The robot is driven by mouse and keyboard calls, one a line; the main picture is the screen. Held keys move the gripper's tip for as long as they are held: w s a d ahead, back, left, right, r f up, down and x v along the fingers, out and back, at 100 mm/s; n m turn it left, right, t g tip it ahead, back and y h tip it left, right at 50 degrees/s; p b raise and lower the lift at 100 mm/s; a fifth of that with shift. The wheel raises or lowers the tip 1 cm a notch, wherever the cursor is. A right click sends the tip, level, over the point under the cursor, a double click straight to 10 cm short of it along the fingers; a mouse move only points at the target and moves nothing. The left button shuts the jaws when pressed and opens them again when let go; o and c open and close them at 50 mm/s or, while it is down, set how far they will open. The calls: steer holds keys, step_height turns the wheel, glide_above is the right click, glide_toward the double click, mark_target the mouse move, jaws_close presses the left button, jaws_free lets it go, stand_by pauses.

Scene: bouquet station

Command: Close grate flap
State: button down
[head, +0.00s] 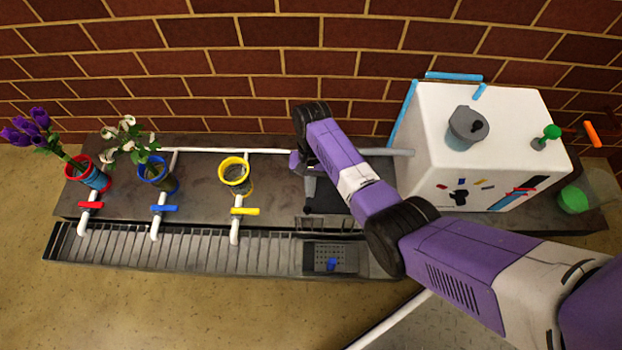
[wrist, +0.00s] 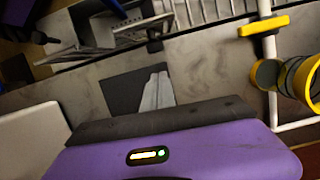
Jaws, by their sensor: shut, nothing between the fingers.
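The grate (head: 180,245) runs along the front of the dark counter. At its right end is an open square recess (head: 345,258) with a perforated floor and a small blue piece (head: 331,264) in it. A dark slatted flap (head: 325,223) appears to stand raised at the recess's back edge. In the wrist view, the recess (wrist: 120,27) and the slatted flap (wrist: 75,55) show at the top left, partly cut off. My gripper (wrist: 155,88) is shut and empty over the counter, behind the flap and apart from it. In the head view, my arm partly hides it.
Red, blue and yellow ringed vases (head: 235,177) stand left, beside white pipes with coloured valve handles (head: 245,211); two hold flowers. A large white box (head: 430,140) stands right of my arm. A brick wall is behind. The floor in front is clear at left.

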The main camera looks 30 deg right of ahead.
steer(key=shift+s+a+r, duration=0.1)
steer(key=shift+s+a, duration=0.6)
steer(key=shift+s, duration=0.3)
steer(key=shift+r, duration=0.1)
